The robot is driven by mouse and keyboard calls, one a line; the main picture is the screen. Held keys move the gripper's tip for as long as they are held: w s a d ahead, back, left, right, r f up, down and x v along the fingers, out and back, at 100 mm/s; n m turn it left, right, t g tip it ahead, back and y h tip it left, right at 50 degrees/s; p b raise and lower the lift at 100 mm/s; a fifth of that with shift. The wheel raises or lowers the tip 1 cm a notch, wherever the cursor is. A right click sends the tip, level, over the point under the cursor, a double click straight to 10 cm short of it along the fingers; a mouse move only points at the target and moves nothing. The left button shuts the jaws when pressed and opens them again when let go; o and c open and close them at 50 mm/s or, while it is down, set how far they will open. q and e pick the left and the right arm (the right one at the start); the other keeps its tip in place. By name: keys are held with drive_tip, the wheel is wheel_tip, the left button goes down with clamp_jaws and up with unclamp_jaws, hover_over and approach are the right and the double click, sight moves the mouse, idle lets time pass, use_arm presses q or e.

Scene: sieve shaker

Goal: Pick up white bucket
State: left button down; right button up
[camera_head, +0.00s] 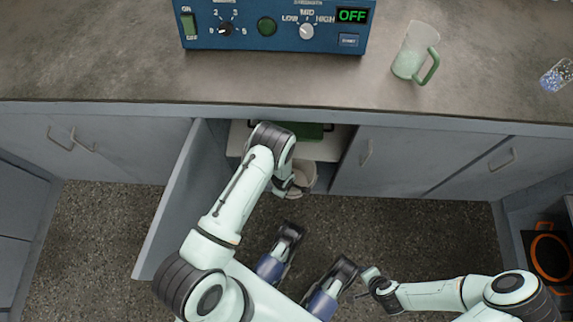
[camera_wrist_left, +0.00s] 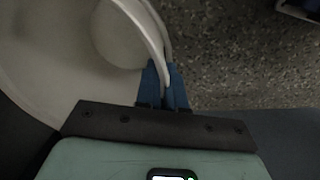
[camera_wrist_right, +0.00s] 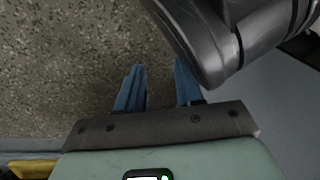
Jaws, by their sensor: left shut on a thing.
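The white bucket (camera_head: 306,176) is in the opening of the lower cabinet, below the counter, partly hidden by my left arm. My left gripper (camera_wrist_left: 164,84) is shut on the bucket's edge; I cannot tell whether it grips the rim or the handle. In the left wrist view the bucket (camera_wrist_left: 38,62) fills the upper left, with its inside showing. My right gripper (camera_wrist_right: 158,86) is open and empty above the speckled floor, well away from the bucket.
A cabinet door (camera_head: 178,205) stands open left of the bucket. A white shelf (camera_head: 238,140) with a green item (camera_head: 310,131) is behind it. The counter (camera_head: 120,60) above carries a blue control box (camera_head: 270,42) and a greenish jug (camera_head: 412,52). Floor in front is partly clear.

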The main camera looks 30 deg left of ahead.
use_arm(q)
drive_tip(key=c, duration=1.2)
unclamp_jaws()
drive_tip(key=shift+o, duration=0.2)
